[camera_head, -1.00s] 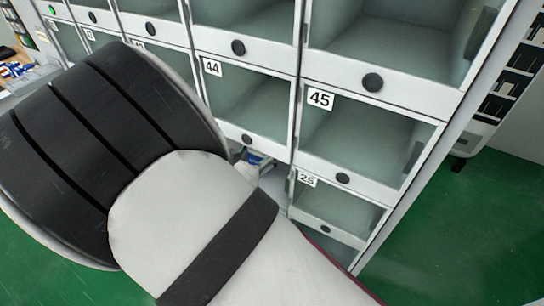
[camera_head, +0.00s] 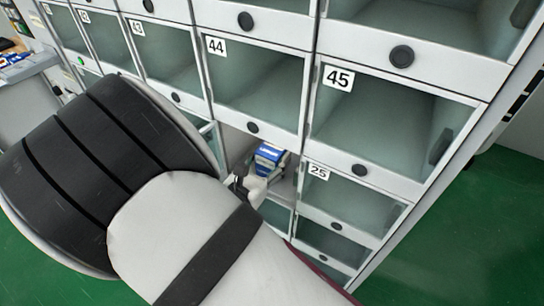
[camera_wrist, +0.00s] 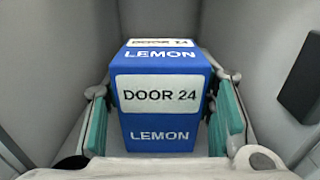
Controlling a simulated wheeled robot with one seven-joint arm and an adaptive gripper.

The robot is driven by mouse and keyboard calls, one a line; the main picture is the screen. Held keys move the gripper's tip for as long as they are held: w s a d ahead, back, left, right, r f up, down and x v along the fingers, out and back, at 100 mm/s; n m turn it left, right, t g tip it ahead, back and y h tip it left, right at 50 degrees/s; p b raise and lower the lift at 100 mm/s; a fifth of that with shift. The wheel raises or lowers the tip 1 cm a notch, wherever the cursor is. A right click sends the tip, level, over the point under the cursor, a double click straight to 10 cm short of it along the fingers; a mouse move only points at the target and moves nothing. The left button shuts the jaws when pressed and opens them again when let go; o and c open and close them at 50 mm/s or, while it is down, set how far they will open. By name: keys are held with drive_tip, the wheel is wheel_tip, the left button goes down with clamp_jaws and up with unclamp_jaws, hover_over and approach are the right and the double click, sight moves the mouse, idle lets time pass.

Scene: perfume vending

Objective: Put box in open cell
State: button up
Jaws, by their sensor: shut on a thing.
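The blue box (camera_wrist: 158,100) has white labels reading "DOOR 24" and "LEMON". My gripper (camera_wrist: 163,122) is shut on it, with a teal-padded finger at each side. In the wrist view grey walls surround the box. In the head view the box (camera_head: 268,157) is inside the open cell (camera_head: 236,145) below door 44, left of door 25. My gripper (camera_head: 256,183) reaches into the cell's opening, partly hidden by my arm. I cannot tell whether the box touches the cell floor.
An open door (camera_head: 213,138) stands out at the cell's left side. Closed clear doors, among them 44 (camera_head: 255,85), 45 (camera_head: 385,125) and 25 (camera_head: 355,200), surround the cell. Green floor (camera_head: 460,230) is free at the right.

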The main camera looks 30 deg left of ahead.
drive_tip(key=shift+f, duration=0.15)
drive_tip(key=o, duration=1.2)
drive_tip(key=shift+o, duration=0.2)
drive_tip(key=shift+r, duration=0.2)
drive_tip(key=s+a+p, duration=0.1)
drive_tip(key=s+p, duration=0.2)
drive_tip(key=s, duration=0.9)
